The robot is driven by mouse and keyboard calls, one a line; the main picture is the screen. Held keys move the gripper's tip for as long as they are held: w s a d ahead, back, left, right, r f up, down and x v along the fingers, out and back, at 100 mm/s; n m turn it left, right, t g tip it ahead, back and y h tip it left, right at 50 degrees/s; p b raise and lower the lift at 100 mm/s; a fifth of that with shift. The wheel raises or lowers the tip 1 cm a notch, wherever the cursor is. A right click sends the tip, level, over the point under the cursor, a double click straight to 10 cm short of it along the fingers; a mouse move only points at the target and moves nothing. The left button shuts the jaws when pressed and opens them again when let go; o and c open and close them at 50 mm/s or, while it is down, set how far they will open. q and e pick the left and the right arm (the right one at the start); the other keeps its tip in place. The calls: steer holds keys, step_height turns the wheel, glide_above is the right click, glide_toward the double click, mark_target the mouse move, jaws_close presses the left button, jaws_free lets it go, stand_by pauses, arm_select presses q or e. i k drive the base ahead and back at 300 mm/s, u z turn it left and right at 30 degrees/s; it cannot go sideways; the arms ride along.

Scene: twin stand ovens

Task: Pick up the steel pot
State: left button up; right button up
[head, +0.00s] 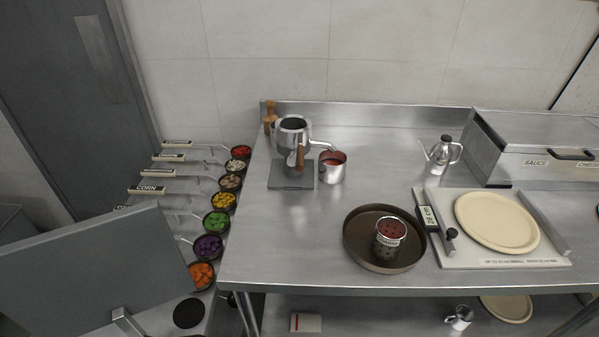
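A steel pot (292,133) with a dark open top and a brown wooden handle stands upright on a dark square plate (291,183) at the back left of the steel counter. Just to its right is a smaller steel container (332,173) with red contents and a ladle handle over it. A small steel kettle-like pot (440,157) with a spout and handle stands farther right. I cannot tell from looks alone which of these the task means. Neither of my grippers is in view.
A board (455,252) with a dough disc (497,220) lies at right, before a steel sauce box (530,152). Topping bowls (223,201) line the left. The counter's middle is clear.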

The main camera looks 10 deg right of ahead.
mark_target(332, 167)
steer(key=u, duration=1.7)
steer(key=k, duration=0.85)
steer(key=z, duration=0.95)
steer(key=i, duration=0.45)
